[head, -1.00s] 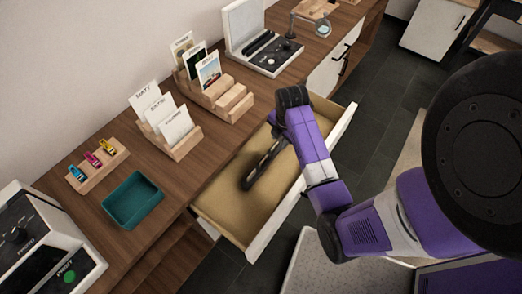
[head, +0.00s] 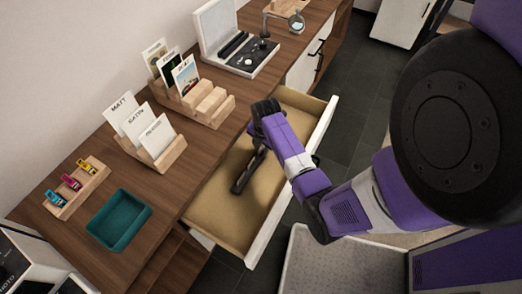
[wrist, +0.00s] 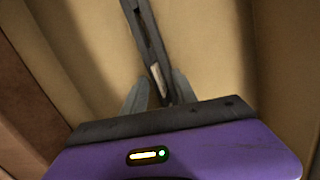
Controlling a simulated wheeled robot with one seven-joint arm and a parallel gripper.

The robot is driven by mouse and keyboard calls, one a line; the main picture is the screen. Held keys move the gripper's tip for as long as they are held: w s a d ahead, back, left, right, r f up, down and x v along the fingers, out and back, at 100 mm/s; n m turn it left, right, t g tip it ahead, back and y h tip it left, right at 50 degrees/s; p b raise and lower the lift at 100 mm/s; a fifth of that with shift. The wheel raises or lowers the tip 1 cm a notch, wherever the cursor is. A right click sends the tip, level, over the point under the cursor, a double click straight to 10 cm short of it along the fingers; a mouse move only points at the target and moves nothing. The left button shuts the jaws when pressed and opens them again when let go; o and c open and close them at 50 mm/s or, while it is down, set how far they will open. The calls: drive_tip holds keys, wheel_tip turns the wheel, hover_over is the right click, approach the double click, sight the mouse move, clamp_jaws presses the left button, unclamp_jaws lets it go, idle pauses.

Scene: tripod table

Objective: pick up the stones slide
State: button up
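I cannot make out a slide marked as stones in either view. A long dark slotted holder (head: 242,178) lies on the floor of the open drawer (head: 208,214), and its far end is hidden by my gripper. My gripper (head: 260,146) points down into the drawer over that end. In the wrist view, the dark holder (wrist: 143,25) runs down between the fingers of my gripper (wrist: 163,76), with a small pale piece (wrist: 156,80) in it near the fingertips. The fingers stand apart on either side, and I see no clear grip on anything.
On the wooden counter stand a teal tray (head: 92,229), a rack of small coloured items (head: 60,212), card holders (head: 166,164) and a grey device (head: 242,62). The drawer's walls, including its white front (head: 268,238), surround my gripper. The drawer floor around the holder looks clear.

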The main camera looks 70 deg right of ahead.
drive_tip(key=shift+c, duration=0.2)
clamp_jaws()
drive_tip(key=shift+r, duration=0.1)
